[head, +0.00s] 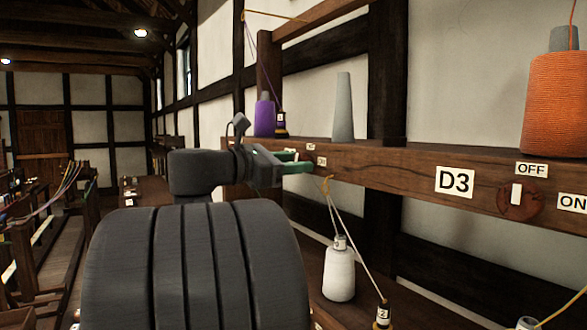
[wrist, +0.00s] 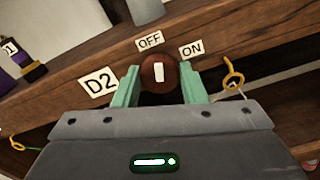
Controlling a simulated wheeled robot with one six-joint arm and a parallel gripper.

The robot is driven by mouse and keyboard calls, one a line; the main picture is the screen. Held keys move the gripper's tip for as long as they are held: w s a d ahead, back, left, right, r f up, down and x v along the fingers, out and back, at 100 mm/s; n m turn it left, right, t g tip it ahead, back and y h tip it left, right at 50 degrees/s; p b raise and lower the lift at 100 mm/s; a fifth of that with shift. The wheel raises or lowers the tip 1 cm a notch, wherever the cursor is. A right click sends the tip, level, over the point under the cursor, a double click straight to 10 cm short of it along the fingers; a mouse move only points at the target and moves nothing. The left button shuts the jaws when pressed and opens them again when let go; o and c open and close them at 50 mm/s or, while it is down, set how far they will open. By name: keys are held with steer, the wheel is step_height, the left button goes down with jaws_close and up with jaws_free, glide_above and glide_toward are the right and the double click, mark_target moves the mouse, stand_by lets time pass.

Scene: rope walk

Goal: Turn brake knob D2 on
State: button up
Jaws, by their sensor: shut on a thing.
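Brake knob D2 (wrist: 158,72) is a round, dark reddish-brown knob with a white pointer mark, on the front of the wooden beam (wrist: 60,112). The D2 label (wrist: 97,87) is left of it, the OFF label (wrist: 150,40) above it and the ON label (wrist: 191,51) up to the right. The pointer stands nearly upright in the wrist view, closer to OFF than to ON. My gripper (wrist: 157,78) has its green fingers on both sides of the knob, shut on it. In the head view my gripper (head: 300,162) reaches the beam and hides the knob.
The D3 label (head: 454,181) and knob D3 (head: 518,199) are further right on the beam. A purple spool (head: 265,117), a grey cone (head: 343,108) and an orange spool (head: 555,100) stand above it. A yellow hook (wrist: 233,76) is right of my fingers. A white bobbin (head: 339,274) stands below.

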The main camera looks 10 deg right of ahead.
steer(key=shift+f+m+b, duration=0.1)
steer(key=shift+m+b, duration=4.25)
steer(key=shift+m, duration=2.85)
steer(key=o, duration=1)
steer(key=shift+c, duration=0.2)
steer(key=shift+a, duration=0.1)
steer(key=b+v, duration=0.1)
steer(key=v, duration=1.2)
steer(key=shift+a, duration=0.3)
